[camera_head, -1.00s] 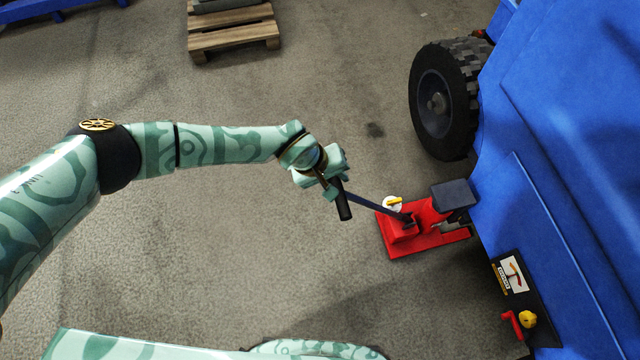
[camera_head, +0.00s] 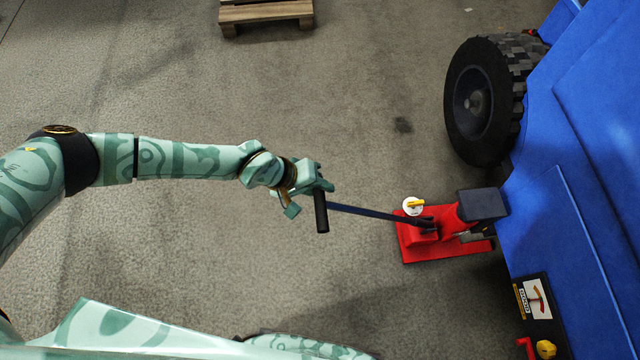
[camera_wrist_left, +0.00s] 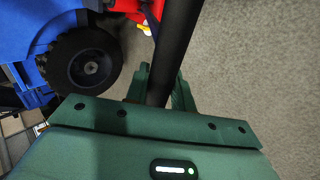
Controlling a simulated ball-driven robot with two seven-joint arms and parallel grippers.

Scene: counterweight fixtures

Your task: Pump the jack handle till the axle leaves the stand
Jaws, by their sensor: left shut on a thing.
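The red jack (camera_head: 445,240) stands on the floor against the blue machine's side, a dark block (camera_head: 482,205) at its upper right. Its dark handle bar (camera_head: 370,212) reaches left to a black grip (camera_head: 321,212). My left gripper (camera_head: 316,188) is shut on the handle at that grip. In the left wrist view the black handle (camera_wrist_left: 178,45) runs between the fingers of my left gripper (camera_wrist_left: 160,88), with the red jack (camera_wrist_left: 122,8) at the top edge. I cannot make out the axle or the stand. My right gripper is not in view.
The blue machine (camera_head: 580,190) fills the right side, with a black tyre (camera_head: 485,100) above the jack. A wooden pallet (camera_head: 265,12) lies at the top. The floor around the handle is clear.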

